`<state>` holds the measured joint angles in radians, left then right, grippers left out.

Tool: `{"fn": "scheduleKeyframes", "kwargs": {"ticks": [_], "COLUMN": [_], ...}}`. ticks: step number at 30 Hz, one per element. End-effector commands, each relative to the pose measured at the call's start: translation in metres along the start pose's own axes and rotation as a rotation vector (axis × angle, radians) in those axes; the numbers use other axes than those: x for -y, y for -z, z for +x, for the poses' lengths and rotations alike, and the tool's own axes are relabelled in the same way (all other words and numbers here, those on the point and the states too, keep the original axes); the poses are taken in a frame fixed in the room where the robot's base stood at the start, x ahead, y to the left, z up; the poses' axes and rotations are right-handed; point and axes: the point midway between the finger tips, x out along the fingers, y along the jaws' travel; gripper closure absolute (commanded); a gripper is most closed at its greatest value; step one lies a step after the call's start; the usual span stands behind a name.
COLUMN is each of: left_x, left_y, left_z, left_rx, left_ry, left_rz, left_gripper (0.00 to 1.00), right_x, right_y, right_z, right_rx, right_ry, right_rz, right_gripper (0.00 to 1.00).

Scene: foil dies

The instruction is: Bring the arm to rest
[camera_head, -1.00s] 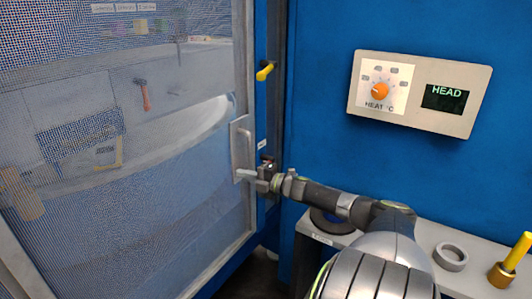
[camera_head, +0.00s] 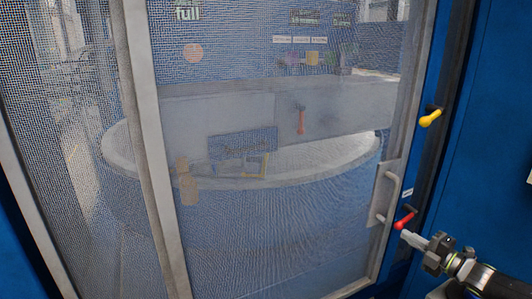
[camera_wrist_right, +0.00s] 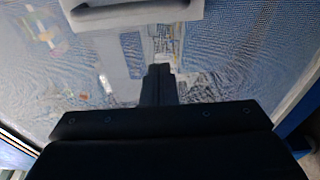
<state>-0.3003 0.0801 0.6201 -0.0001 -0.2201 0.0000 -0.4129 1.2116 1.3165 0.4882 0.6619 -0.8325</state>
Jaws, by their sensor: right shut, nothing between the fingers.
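My right arm comes in from the lower right in the head view. Its gripper (camera_head: 410,238) is shut and empty, just below a red lever (camera_head: 405,217) on the door frame and close to the grey door handle (camera_head: 384,196). I cannot tell whether the gripper touches the lever. In the right wrist view the shut fingers (camera_wrist_right: 160,72) point at the mesh door, with a pale handle bar (camera_wrist_right: 135,10) at the top. My left gripper is not in view.
The mesh door (camera_head: 172,150) fills most of the head view and looks shut. A yellow lever (camera_head: 430,118) sticks out on the right, on the blue frame.

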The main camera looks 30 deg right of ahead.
Motion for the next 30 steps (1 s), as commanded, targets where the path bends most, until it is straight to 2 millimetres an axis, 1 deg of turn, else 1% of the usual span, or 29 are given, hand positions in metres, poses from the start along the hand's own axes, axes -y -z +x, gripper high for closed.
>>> {"fn": "scheduleKeyframes", "kwargs": {"ticks": [2,4,5,8,9,11,12,14,15,17,18,20,21,23,24,27,30], "left_x": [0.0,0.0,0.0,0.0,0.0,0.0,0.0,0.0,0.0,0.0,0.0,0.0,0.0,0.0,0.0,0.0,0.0], "left_y": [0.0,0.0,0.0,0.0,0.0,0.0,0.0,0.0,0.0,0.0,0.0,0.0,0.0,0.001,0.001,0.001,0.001], "left_z": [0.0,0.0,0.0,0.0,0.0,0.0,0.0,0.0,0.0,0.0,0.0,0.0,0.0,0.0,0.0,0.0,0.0], "left_rx": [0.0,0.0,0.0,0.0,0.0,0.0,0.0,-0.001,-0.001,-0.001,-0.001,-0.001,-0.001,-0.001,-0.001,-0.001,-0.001], "left_ry": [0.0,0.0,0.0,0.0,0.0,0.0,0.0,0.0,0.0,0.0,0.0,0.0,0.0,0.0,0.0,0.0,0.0], "left_rz": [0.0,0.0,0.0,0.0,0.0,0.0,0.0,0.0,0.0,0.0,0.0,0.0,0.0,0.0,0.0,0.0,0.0], "left_gripper": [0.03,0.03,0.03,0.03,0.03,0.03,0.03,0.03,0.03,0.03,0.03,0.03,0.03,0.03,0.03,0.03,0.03], "right_x": [0.003,0.014,0.021,0.055,0.071,0.095,0.11,0.129,0.141,0.156,0.164,0.175,0.18,0.186,0.19,0.193,0.191], "right_y": [0.002,0.008,0.012,0.035,0.047,0.068,0.082,0.103,0.118,0.139,0.154,0.175,0.189,0.209,0.222,0.253,0.281], "right_z": [0.0,0.0,0.0,-0.002,-0.003,-0.005,-0.008,-0.012,-0.014,-0.019,-0.023,-0.029,-0.033,-0.04,-0.045,-0.059,-0.074], "right_rx": [0.003,0.014,0.021,0.064,0.086,0.123,0.15,0.189,0.217,0.26,0.289,0.337,0.37,0.421,0.457,0.553,0.657], "right_ry": [0.006,0.026,0.04,0.112,0.148,0.205,0.243,0.297,0.332,0.381,0.412,0.457,0.485,0.525,0.55,0.607,0.654], "right_rz": [0.009,0.039,0.06,0.16,0.21,0.288,0.339,0.412,0.459,0.528,0.571,0.636,0.678,0.739,0.779,0.877,0.972], "right_gripper": [1.0,1.0,1.0,1.0,1.0,1.0,1.0,1.0,1.0,1.0,1.0,1.0,1.0,1.0,1.0,1.0,1.0]}}
